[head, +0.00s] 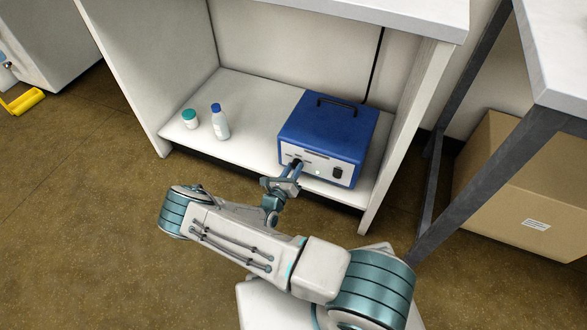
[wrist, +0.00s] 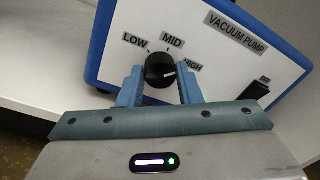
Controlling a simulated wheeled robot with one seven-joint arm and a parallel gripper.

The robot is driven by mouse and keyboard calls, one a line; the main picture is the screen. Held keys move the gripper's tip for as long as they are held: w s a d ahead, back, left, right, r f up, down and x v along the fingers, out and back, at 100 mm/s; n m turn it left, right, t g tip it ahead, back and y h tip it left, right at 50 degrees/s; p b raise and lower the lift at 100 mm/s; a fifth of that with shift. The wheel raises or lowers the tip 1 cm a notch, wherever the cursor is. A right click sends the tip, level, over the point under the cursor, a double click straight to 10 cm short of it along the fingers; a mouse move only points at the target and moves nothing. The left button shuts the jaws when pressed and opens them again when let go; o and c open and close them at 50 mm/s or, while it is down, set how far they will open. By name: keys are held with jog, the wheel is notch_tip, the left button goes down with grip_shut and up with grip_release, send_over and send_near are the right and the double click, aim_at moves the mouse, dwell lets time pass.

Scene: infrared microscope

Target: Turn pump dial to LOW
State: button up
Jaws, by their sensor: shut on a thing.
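The blue vacuum pump (head: 326,128) stands on the low shelf, its white front panel facing me. In the wrist view the panel (wrist: 205,55) carries a black round dial (wrist: 160,69) with the labels LOW, MID and HIGH around it from left to right. A pale pointer mark on the dial appears to lie toward the right, on the HIGH side. My gripper (wrist: 160,88) is shut on the dial, one blue finger on each side. It also shows in the head view (head: 294,166), at the left part of the panel, where it largely hides the dial.
A black rocker switch (wrist: 254,90) sits at the panel's right. A blue-capped bottle (head: 220,125) and a teal-lidded jar (head: 190,119) stand left on the shelf (head: 245,95). Side walls bound the shelf. A cardboard box (head: 515,200) is under the right table.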

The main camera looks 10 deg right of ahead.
jog(key=n, duration=0.5)
jog(key=shift+n+p, duration=0.4)
jog(key=n, duration=0.5)
jog(key=shift+s+f+n, duration=0.1)
jog(key=shift+f+n, duration=0.05)
jog(key=shift+n, duration=0.15)
jog(key=n, duration=1)
jog(key=shift+d+n+t+y, duration=0.15)
jog(key=shift+n+t+y, duration=0.25)
jog(key=shift+n, duration=0.3)
jog(key=o, duration=1)
jog(key=shift+c, duration=0.2)
